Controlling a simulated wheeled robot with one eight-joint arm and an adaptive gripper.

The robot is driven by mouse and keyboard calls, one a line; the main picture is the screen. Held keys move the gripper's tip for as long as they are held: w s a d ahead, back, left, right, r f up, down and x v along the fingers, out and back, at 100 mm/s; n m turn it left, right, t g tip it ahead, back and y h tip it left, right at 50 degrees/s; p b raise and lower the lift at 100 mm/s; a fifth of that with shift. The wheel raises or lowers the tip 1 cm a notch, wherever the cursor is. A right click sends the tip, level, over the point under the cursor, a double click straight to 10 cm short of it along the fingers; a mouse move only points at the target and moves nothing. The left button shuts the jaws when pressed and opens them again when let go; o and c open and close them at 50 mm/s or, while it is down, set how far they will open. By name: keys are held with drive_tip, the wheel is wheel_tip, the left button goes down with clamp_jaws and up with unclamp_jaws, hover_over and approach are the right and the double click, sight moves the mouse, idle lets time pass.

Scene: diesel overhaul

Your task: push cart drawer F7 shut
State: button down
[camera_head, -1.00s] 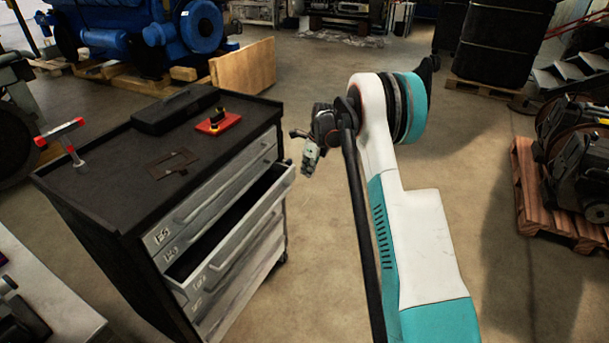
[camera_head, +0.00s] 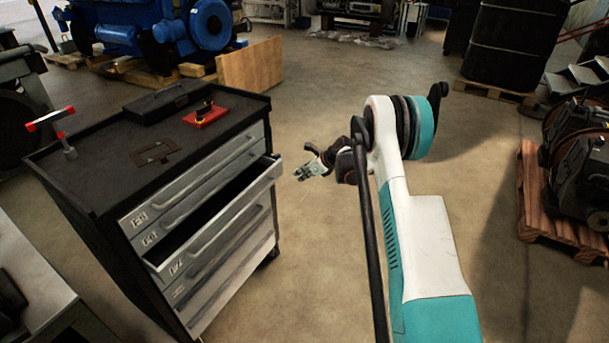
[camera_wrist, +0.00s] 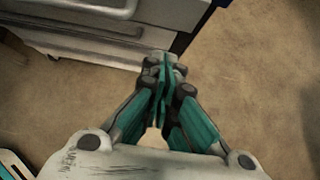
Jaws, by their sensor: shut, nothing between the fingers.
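The cart drawer F7 (camera_head: 232,217) stands pulled out of the grey tool cart (camera_head: 107,200). Its dark inside shows behind the front panel, and its label is near the front's left end. My gripper (camera_head: 300,173) is shut and empty. It is to the right of the drawer's far right corner, pointing left towards the cart, with a small gap of floor between in the head view. In the wrist view, the closed fingertips (camera_wrist: 163,68) are near the lower edge of a grey drawer front (camera_wrist: 85,38); whether they touch it cannot be told.
The drawers above F7 look shut. A pallet with machinery (camera_head: 552,215) stands at the right. The floor between is clear.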

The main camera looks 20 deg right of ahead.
drive_tip(key=w+a+f+b, duration=0.3)
drive_tip(key=w+a+f, duration=0.1)
drive_tip(key=w, duration=0.2)
drive_tip(key=shift+w+a, duration=0.2)
drive_tip(key=shift+a, duration=0.15)
drive_tip(key=shift+a+r, duration=0.1)
